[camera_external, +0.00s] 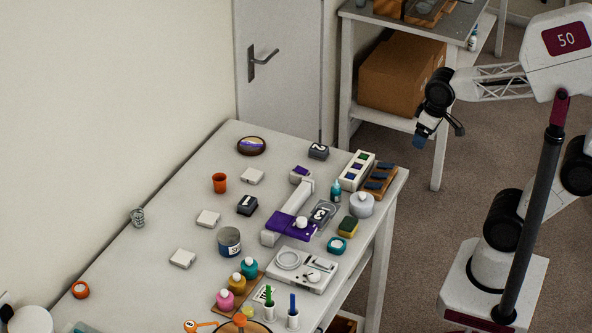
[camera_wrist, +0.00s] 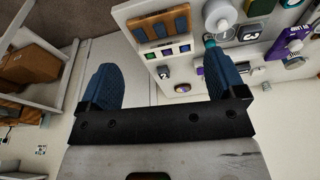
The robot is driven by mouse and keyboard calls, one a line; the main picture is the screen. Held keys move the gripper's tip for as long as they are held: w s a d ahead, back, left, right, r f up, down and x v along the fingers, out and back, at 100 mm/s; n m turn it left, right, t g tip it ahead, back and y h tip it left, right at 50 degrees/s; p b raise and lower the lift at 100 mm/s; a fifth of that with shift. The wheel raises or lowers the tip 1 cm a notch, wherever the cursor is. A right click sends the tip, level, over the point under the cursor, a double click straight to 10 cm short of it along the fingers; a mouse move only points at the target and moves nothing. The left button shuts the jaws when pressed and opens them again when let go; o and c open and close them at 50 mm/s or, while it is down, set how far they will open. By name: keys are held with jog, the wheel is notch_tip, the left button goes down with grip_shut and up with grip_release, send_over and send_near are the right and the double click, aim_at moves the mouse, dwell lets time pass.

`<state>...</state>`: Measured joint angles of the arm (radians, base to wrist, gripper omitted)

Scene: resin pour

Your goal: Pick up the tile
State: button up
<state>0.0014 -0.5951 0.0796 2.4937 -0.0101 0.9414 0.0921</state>
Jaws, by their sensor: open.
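Several small tile-like pieces are in view, and I cannot tell which one is the tile. Small coloured squares sit in a white rack (camera_external: 351,183) at the table's far right corner; the rack also shows in the wrist view (camera_wrist: 176,57). A white block with a purple top (camera_external: 300,174) lies left of the rack. Plain white square blocks (camera_external: 252,176) lie in a line along the left side of the table. My gripper (camera_external: 422,138) is up in the air, right of the table and apart from everything. In the wrist view its blue fingers (camera_wrist: 165,80) are spread and empty.
A wooden tray with dark slabs (camera_external: 380,180) stands beside the rack. A purple-and-white device (camera_external: 288,224), a white jar (camera_external: 362,205), cups and bottles crowd the right half. A shelf with cardboard boxes (camera_external: 395,75) stands behind. The left of the table is more open.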

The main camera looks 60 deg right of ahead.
jog(key=w+a+r+m, duration=0.2)
jog(key=w+m, duration=0.3)
jog(key=w, duration=0.9)
jog(key=m+g, duration=0.3)
jog(key=m, duration=0.9)
send_over(253, 174)
notch_tip(253, 174, down, 17)
jog(key=shift+s+d+r, duration=0.1)
jog(key=shift+s, duration=0.05)
jog(key=shift+w+f, duration=0.2)
jog(key=shift+f, duration=0.15)
jog(key=shift+f, duration=1.15)
jog(key=shift+f, duration=0.15)
